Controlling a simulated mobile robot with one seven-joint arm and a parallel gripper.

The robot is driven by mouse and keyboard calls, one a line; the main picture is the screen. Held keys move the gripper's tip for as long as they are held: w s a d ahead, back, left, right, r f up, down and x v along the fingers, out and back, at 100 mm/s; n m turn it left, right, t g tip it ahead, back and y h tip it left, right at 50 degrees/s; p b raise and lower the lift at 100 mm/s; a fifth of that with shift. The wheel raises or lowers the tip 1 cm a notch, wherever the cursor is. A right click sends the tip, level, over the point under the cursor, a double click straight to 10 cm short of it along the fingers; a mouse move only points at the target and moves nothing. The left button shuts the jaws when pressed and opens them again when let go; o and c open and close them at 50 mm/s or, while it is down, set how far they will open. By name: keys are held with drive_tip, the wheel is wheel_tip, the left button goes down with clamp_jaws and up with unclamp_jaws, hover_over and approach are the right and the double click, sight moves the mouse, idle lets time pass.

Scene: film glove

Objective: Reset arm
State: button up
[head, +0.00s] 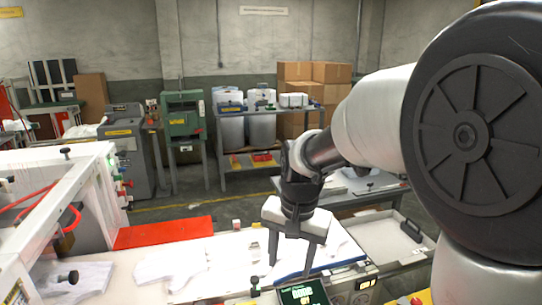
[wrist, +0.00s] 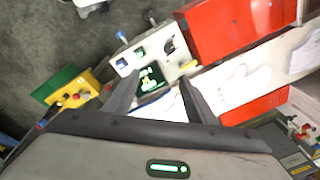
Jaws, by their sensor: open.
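My gripper (head: 290,266) hangs fingers-down above the workbench (head: 135,262) at the front middle of the head view. Its two fingers are apart and I see nothing between them. In the wrist view my gripper (wrist: 160,82) also shows spread fingers, with a lit display (wrist: 152,76) on a white control box beyond them. My arm reaches in from the right of the head view. White glove-shaped sheets (head: 176,263) lie on the bench left of my gripper. A blue-edged pad (head: 342,252) lies behind and right of the fingers.
A white machine (head: 50,190) with red tubing stands at the left, beside a red panel (head: 165,232). A display unit (head: 300,294) stands close to my fingers at the front. A pale tray (head: 385,236) is at the right.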

drive_tip(key=s+d+r+n+t+p, duration=0.1)
drive_tip(key=s+d+r+n+t, duration=0.1)
drive_tip(key=s+d+r, duration=0.3)
drive_tip(key=s+d+r+n+t+p, duration=0.2)
drive_tip(key=s+d+r, duration=0.3)
drive_tip(key=s, duration=0.7)
wheel_tip(320, 180, up, 3)
drive_tip(key=shift+s+f+h, duration=0.2)
drive_tip(key=shift+s+h, duration=0.05)
drive_tip(key=shift+h, duration=0.15)
